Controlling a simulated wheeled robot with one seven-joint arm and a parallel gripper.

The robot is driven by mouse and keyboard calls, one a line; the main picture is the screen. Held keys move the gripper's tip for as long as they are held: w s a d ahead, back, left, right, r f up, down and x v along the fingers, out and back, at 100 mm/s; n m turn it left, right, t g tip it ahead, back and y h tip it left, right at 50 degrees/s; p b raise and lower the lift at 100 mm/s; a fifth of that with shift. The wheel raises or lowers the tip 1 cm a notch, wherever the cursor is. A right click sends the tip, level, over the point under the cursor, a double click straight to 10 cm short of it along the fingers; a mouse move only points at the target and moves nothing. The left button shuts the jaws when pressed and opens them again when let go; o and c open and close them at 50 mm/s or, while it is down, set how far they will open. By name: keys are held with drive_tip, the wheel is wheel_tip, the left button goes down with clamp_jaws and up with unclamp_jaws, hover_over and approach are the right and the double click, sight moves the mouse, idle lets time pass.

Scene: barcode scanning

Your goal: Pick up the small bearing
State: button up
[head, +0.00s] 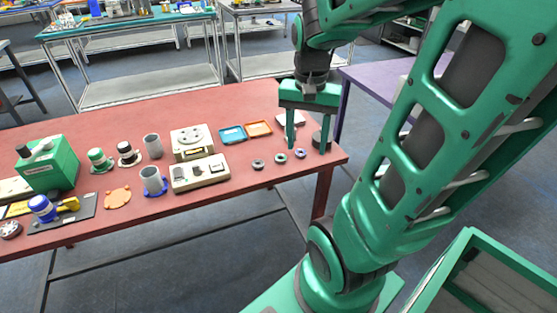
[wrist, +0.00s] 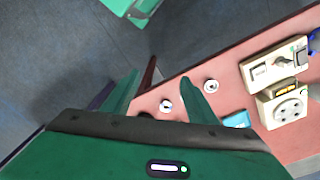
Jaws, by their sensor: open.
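Three small ring-shaped parts lie in a row near the right front edge of the red table: a dark ring (head: 257,164), a middle ring (head: 281,158) and a right ring (head: 300,154). I cannot tell for certain which is the small bearing. My gripper (head: 306,147) is open and empty, pointing down over the table's right end, close to the right ring. In the wrist view, one ring (wrist: 166,106) shows between the fingers of my gripper (wrist: 160,77). Another ring (wrist: 211,86) lies just outside the right finger.
A dark round part (head: 321,140) is beside my gripper's right finger. A purple table (head: 378,82) stands at the right.

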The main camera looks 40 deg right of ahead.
drive_tip(key=w+d+f+m, duration=0.2)
drive_tip(key=w+m, duration=0.2)
drive_tip(key=w, duration=0.2)
drive_tip(key=w+d+f+m, duration=0.1)
drive_tip(key=w+f+m, duration=0.15)
drive_tip(key=w, duration=0.45)
hover_over(280, 157)
drive_tip(key=shift+m, duration=0.45)
drive_tip(key=f, duration=0.5)
drive_tip(key=shift+s+a, duration=0.2)
drive_tip(key=shift+s, duration=0.1)
drive_tip(key=shift+w+d+f, duration=0.1)
drive_tip(key=shift+f, duration=1.2)
drive_tip(key=shift+w+d+f, duration=0.1)
drive_tip(key=shift+f, duration=1.15)
drive_tip(key=c, duration=1.2)
